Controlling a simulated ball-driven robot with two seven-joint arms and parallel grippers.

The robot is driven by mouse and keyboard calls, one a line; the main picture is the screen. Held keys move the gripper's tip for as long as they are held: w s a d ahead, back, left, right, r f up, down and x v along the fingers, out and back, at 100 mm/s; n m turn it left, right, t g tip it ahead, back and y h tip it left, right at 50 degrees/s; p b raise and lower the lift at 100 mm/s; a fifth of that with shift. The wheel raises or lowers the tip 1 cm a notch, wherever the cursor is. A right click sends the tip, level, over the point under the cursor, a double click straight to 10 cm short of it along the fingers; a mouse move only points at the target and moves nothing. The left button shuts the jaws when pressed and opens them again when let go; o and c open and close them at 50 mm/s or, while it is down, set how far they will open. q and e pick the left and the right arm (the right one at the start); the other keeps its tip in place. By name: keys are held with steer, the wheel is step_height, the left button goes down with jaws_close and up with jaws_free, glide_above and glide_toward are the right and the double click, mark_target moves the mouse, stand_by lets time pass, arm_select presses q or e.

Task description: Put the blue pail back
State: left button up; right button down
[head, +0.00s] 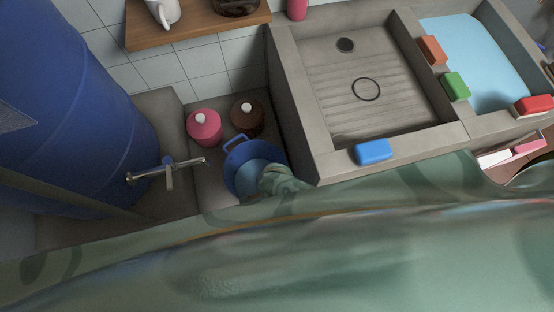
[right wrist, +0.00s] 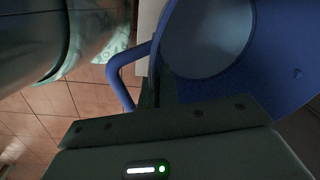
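In the right wrist view the pail (right wrist: 283,75) fills the right side, very close to my right gripper (right wrist: 157,88). Its loop handle (right wrist: 115,78) stands out to the left. A dark finger-like part meets the pail between handle and wall. The fingertips are too dark and hidden to tell their grip. My left gripper is not in view.
A metal tap (head: 168,172) reaches over the ledge beside a large blue barrel (head: 75,100). A pink bottle (head: 204,128) and a brown bottle (head: 247,119) stand behind the pail. A blue sponge (head: 374,151) lies on the sink rim (head: 320,165). Green patterned surfaces block the lower head view.

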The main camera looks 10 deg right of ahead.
steer(key=shift+w+a, duration=0.15)
steer(key=shift+a, duration=0.05)
steer(key=shift+r, duration=0.1)
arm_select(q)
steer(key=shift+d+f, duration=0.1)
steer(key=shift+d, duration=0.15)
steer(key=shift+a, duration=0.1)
arm_select(e)
steer(key=c, duration=2)
jaws_free()
steer(key=shift+d+f, duration=0.1)
steer(key=shift+f, duration=0.1)
steer(key=o, duration=0.3)
steer(key=shift+s, duration=0.2)
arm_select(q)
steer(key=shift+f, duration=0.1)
